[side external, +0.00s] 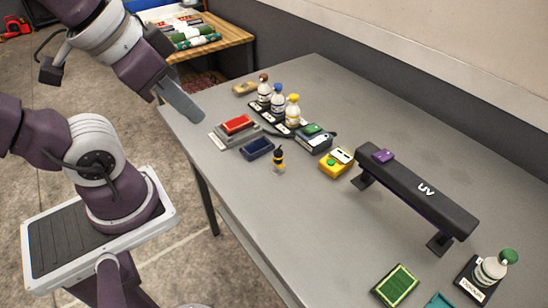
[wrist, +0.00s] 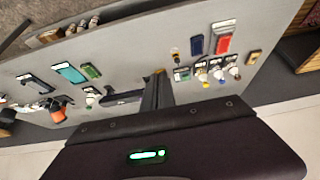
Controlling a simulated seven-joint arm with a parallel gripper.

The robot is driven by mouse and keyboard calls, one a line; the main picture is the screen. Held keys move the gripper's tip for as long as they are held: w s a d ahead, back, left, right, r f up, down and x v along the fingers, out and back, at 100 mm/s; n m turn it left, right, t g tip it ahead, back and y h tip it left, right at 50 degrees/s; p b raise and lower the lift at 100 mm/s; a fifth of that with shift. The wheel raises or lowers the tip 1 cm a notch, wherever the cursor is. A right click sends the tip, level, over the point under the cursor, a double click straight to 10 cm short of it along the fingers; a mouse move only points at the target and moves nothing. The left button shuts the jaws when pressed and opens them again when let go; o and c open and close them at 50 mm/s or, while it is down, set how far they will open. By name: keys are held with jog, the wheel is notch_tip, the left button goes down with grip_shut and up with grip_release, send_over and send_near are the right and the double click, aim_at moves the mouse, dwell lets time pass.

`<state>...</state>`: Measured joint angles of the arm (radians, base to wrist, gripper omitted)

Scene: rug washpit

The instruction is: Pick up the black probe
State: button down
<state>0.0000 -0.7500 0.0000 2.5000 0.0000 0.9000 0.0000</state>
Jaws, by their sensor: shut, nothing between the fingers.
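I cannot make out the black probe for certain. A small dark piece (side external: 331,133) beside the grey meter with a green top (side external: 313,143) in the side view may be it. The meter also shows in the wrist view (wrist: 182,74), where no probe is clear. My gripper (side external: 194,115) is shut and empty, raised near the table's left edge in the side view, apart from the objects. Its fingers show in the wrist view (wrist: 158,82), hiding part of the table.
A black UV lamp bar (side external: 415,185) stands on feet across the right of the grey table (side external: 330,235). A yellow meter (side external: 336,163), a small yellow-black bottle (side external: 278,161), a blue block (side external: 257,149), a red-topped block (side external: 237,125) and three capped bottles (side external: 278,102) stand nearby.

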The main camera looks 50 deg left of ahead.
dwell(0.4)
jog(key=c, duration=1.2)
grip_release()
jog(key=shift+o, duration=0.2)
jog(key=m+g, duration=0.5)
jog(key=m, duration=1.4)
send_over(278, 151)
notch_tip(278, 151, down, 19)
jog(key=shift+w+a+f, duration=0.1)
jog(key=shift+w, duration=0.05)
jog(key=shift+g, duration=0.3)
notch_tip(278, 151, down, 8)
jog(key=shift+r, duration=0.1)
jog(key=shift+c, duration=0.2)
